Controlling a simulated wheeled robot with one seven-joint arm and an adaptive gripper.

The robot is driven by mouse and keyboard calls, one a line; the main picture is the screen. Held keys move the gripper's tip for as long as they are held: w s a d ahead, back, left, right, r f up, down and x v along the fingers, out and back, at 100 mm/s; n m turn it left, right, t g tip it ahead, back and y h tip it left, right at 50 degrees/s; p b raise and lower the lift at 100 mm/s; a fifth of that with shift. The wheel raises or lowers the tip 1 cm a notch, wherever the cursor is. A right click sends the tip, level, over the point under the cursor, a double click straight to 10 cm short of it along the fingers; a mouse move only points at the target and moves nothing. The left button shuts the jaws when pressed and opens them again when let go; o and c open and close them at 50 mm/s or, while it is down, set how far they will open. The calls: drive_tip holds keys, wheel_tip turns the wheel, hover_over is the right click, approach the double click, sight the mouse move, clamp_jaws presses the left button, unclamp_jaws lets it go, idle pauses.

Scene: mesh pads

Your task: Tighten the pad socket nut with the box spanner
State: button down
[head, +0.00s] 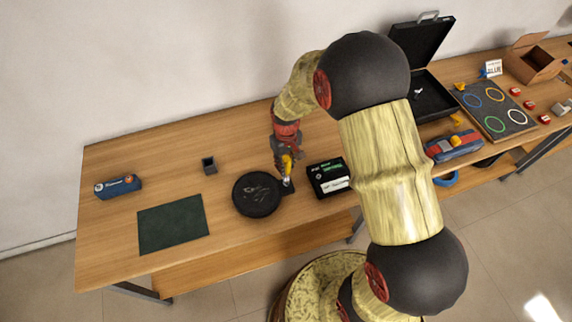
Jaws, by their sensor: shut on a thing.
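My gripper (287,172) points down over the wooden table, at the right edge of a round black mesh pad (250,206). It is shut on a small, pale, upright piece (287,182), which seems to be the box spanner. The lower end of this piece is at a small dark block (289,189) beside the pad's right rim, which seems to be the pad socket. Whether the spanner sits around the nut or just above it I cannot tell. The nut itself is hidden or too small to see.
A black box with a white label (336,188) stands close right of my gripper. A small dark open holder (209,165), a dark green mat (172,224) and a blue case (118,187) lie to the left. An open black case (425,100) stands farther right.

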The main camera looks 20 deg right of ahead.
sight(287, 158)
drive_tip(key=shift+f+b, duration=0.4)
drive_tip(key=shift+f, duration=0.25)
drive_tip(key=m, duration=1.1)
drive_tip(key=shift+m, duration=0.3)
drive_tip(key=m, duration=0.3)
drive_tip(key=shift+m, duration=0.4)
drive_tip(key=shift+r+p, duration=1.75)
drive_tip(key=shift+r, duration=0.85)
